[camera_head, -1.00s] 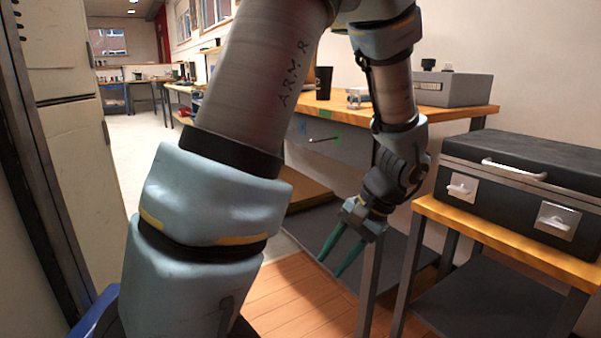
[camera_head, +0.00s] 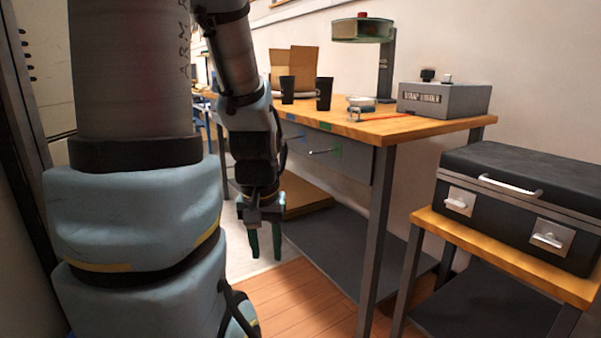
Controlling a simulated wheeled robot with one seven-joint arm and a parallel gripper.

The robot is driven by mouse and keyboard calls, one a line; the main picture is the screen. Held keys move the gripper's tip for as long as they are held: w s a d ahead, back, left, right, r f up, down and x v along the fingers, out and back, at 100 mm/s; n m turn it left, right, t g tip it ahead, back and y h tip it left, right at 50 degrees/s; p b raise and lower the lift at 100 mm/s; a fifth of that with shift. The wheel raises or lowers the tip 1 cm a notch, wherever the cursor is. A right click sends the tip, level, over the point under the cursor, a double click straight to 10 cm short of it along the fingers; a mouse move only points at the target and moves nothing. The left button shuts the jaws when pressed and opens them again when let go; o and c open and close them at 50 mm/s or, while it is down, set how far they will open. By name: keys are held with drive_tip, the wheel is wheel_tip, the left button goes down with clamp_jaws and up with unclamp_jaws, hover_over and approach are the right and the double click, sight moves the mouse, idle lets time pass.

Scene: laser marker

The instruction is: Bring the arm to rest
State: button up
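My arm hangs at the left of the head view, its large links close to the camera. My gripper (camera_head: 264,250) points down in front of the workbench, above the floor and the lower shelf. Its two green fingers are spread apart with nothing between them. It touches nothing that I can see. Part of the forearm is hidden behind the larger upper link.
The wooden workbench (camera_head: 405,127) has a drawer (camera_head: 335,157), two black cups (camera_head: 324,93), a grey box (camera_head: 445,98) and a green-topped lamp-like device (camera_head: 362,30). A black case (camera_head: 515,200) stands on a low side table (camera_head: 500,252) at right. Wooden floor (camera_head: 290,300) is clear.

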wheel_tip(320, 180, up, 26)
drive_tip(key=p, duration=2.4)
drive_tip(key=shift+f, duration=0.1)
